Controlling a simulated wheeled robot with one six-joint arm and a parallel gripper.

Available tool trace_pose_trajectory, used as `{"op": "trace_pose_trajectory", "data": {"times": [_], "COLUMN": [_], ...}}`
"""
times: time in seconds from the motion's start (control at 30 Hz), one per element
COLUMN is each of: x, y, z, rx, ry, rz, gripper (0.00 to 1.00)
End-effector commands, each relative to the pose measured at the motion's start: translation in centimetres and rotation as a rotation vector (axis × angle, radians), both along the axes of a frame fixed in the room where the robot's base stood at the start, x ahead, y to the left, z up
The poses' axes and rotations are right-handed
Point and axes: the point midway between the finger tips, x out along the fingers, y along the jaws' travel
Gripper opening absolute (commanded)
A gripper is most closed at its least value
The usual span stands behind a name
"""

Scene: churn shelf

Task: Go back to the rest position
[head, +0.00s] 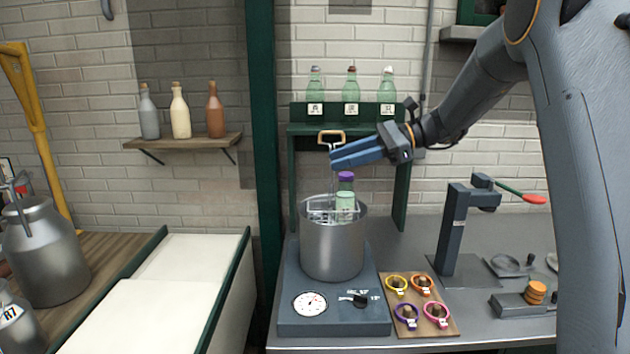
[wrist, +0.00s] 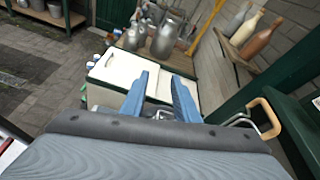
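My gripper (head: 334,158) is raised over the workbench, its blue fingers pointing left. In the wrist view, my gripper (wrist: 160,82) shows a clear gap between the fingers with nothing held. Its fingertips overlap the thin stem below a wooden-topped handle (head: 331,134) in the head view. That handle (wrist: 266,118) stands right of the fingers in the wrist view, outside the gap. The stem runs down toward a wire basket (head: 318,208) in the steel pot (head: 332,248).
The pot sits on a grey heater (head: 333,317) with a dial. Coloured clips lie on a board (head: 453,326); a lever press (head: 455,232) stands right. A green rack (head: 299,124) holds three bottles. A green post (head: 262,130) stands left of my gripper. A white-topped counter (head: 140,309) lies left.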

Motion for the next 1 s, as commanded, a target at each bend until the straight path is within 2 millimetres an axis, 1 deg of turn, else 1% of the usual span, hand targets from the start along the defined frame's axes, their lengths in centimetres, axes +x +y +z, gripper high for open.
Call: {"op": "trace_pose_trajectory", "data": {"times": [0.03,0.07,0.17,0.2,0.27,0.3,0.37,0.4,0.47,0.5,0.6,0.7,0.8,0.9,1.0], "x": [-0.8,-1.4,-3.7,-5.0,-7.2,-8.9,-11.4,-13.1,-15.8,-17.6,-21.9,-25.0,-27.0,-28.0,-28.4], "y": [0.2,0.2,0.0,-0.3,-0.9,-1.5,-2.6,-3.5,-5.0,-6.1,-8.8,-10.9,-12.0,-12.5,-12.7], "z": [-1.7,-2.8,-7.0,-9.1,-12.4,-14.6,-17.8,-19.7,-22.6,-24.4,-28.3,-30.9,-32.4,-33.1,-33.3], "rx": [-0.046,-0.079,-0.210,-0.275,-0.382,-0.456,-0.563,-0.635,-0.738,-0.805,-0.950,-1.042,-1.089,-1.109,-1.114], "ry": [-0.010,-0.018,-0.057,-0.079,-0.120,-0.154,-0.210,-0.253,-0.325,-0.377,-0.527,-0.670,-0.782,-0.847,-0.871], "rz": [0.007,0.013,0.046,0.068,0.114,0.154,0.227,0.282,0.380,0.453,0.664,0.861,1.008,1.092,1.123], "gripper": [0.28,0.28,0.28,0.28,0.28,0.28,0.28,0.28,0.28,0.28,0.28,0.28,0.28,0.28,0.28]}}
